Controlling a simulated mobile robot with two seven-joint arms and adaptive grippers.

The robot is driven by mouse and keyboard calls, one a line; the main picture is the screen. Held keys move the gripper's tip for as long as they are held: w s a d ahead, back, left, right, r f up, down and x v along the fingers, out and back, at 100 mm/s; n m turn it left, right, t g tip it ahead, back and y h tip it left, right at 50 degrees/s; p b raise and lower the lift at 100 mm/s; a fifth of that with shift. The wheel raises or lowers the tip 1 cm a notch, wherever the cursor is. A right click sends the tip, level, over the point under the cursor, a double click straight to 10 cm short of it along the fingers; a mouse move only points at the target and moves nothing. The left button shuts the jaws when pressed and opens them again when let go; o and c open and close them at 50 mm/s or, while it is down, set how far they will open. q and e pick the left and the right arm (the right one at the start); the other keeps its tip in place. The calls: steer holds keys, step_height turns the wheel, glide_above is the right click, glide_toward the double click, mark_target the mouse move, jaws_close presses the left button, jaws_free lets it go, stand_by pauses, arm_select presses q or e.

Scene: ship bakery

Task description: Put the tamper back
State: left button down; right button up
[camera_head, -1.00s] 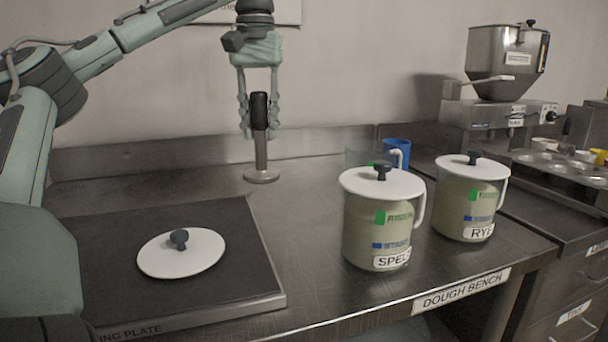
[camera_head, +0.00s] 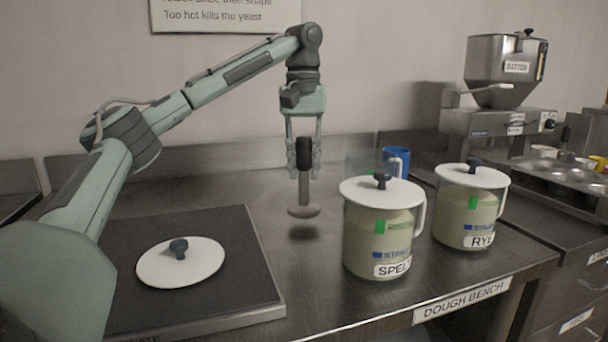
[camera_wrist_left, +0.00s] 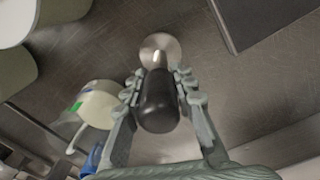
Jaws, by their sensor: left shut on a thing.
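The tamper (camera_head: 304,190) has a black handle, a steel shaft and a round flat base. My left gripper (camera_head: 304,165) is shut on its black handle and holds it upright. The base hangs a little above the dough bench (camera_head: 330,304), with a dark shadow below it. In the left wrist view the tamper's black handle (camera_wrist_left: 158,103) sits between the fingers of my left gripper (camera_wrist_left: 158,92), with the steel base beyond it. My right gripper is not in view.
The spelt jar (camera_head: 377,235) and rye jar (camera_head: 467,215), both with white lids, stand right of the tamper. A blue cup (camera_head: 397,155) is behind them. A dark plate (camera_head: 240,255) bearing a white lid (camera_head: 180,262) lies at left. A hopper machine (camera_head: 500,75) stands at back right.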

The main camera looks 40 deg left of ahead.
arm_select(q)
steer(key=shift+f, duration=1.05)
steer(key=shift+f, duration=0.1)
steer(key=c, duration=1.3)
jaws_free()
steer(key=shift+o, duration=0.2)
step_height(320, 180, up, 12)
steer(key=shift+s+r, duration=0.1)
